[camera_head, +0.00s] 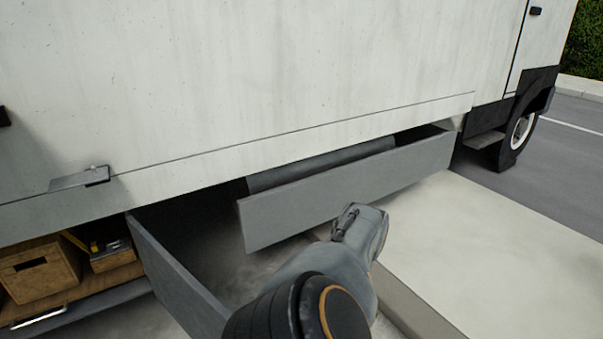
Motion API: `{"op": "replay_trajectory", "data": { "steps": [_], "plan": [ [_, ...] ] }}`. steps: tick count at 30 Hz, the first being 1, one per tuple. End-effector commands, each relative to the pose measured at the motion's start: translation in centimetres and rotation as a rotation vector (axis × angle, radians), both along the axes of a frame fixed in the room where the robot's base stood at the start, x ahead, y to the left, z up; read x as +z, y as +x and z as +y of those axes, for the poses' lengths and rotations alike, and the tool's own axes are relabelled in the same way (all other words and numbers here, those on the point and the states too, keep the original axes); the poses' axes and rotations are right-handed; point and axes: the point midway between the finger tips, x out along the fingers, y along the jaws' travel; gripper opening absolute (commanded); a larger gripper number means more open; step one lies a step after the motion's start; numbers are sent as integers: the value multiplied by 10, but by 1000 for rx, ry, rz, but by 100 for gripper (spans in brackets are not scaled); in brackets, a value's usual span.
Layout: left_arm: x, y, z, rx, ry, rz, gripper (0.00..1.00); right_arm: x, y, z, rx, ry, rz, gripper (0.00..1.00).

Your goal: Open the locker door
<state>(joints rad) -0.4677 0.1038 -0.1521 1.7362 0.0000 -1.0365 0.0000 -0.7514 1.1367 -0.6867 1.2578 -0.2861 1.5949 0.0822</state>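The truck's underbody locker is at the lower left, and its opening is uncovered, with wooden boxes (42,275) showing inside. A flat grey panel (178,280), seemingly the locker door, stands out at an angle from the right side of the opening; its lower end runs behind my arm. My arm, seemingly the right one, comes up from the bottom centre. Its dark gripper (346,222) is small and partly hidden, in front of the grey side skirt and apart from the panel. Its finger state is unclear. My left gripper is out of view.
The grey side skirt (345,192) hangs below the white truck body (240,75). A metal latch (80,178) sits on the body above the locker. A silver handle (38,318) is at the locker's lower edge. Pale pavement (490,250) is clear at right; a wheel (521,132) stands beyond.

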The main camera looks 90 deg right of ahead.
Motion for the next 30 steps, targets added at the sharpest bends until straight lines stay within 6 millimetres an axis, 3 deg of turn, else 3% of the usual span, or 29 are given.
{"op": "replay_trajectory", "data": {
  "steps": [13,15,16,30],
  "plan": [
    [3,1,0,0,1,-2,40,0,4,-6,-2,-6,-11,0],
    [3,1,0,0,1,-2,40,0,4,-6,-2,-6,-11,21],
    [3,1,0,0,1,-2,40,0,4,-6,-2,-6,-10,24],
    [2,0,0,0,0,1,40,-1,0,-6,2,-3,-3,24]
  ]
}}
